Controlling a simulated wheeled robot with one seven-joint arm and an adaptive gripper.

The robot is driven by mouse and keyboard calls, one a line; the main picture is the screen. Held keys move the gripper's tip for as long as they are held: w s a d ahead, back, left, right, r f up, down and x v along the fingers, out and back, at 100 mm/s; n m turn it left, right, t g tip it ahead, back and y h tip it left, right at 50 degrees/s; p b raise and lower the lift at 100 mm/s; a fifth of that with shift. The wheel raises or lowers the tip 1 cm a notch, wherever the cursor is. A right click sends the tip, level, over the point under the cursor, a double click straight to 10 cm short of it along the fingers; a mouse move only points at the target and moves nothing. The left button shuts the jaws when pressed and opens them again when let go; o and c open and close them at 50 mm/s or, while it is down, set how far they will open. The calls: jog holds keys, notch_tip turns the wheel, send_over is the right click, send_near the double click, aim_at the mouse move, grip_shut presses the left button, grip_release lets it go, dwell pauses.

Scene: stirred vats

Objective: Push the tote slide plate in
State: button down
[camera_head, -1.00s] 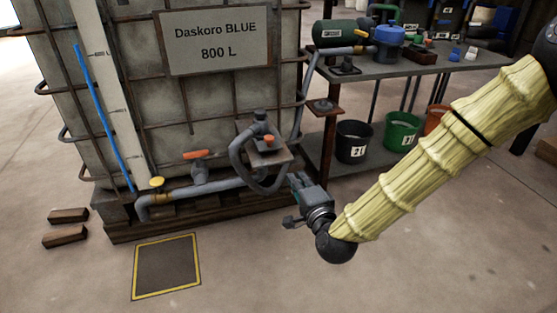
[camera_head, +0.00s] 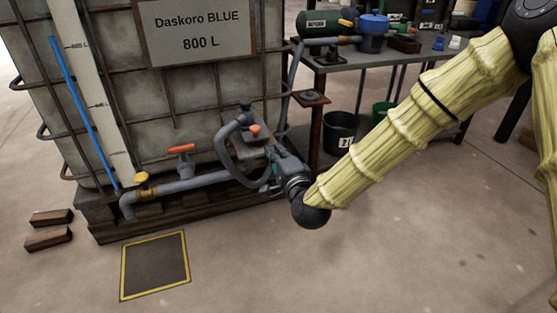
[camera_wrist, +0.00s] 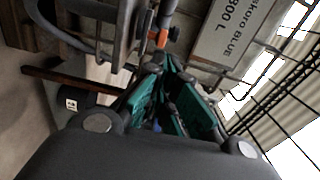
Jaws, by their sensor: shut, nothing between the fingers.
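The tote (camera_head: 120,100) is a pale caged container with a sign (camera_head: 198,30) reading "Daskoro BLUE 800 L". At its lower right is a grey fitting (camera_head: 250,157) with an orange knob (camera_head: 254,130) and a looped hose (camera_head: 224,150). I cannot make out which part is the slide plate. My gripper (camera_head: 274,153) is at the right side of this fitting, shut and empty; I cannot tell whether it touches. In the wrist view its teal fingers (camera_wrist: 168,68) point toward an orange part (camera_wrist: 161,38) on a grey pipe. The fingers hide part of the fitting.
An orange-handled valve (camera_head: 181,150) and a yellow cap (camera_head: 141,178) sit on the outlet pipe. A yellow-edged floor plate (camera_head: 155,268) lies in front. A bench (camera_head: 400,68) with buckets below stands at the right. Wooden blocks (camera_head: 50,218) lie at the left. Open floor is in front.

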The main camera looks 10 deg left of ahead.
jog(key=b, duration=0.3)
send_near(265, 135)
jog(key=w+a+r, duration=0.1)
jog(key=w+a, duration=0.1)
jog(key=w+a+r, duration=0.1)
jog(key=w+a, duration=0.1)
jog(key=shift+a+r, duration=0.1)
jog(key=shift+r, duration=0.25)
jog(key=shift+w, duration=0.1)
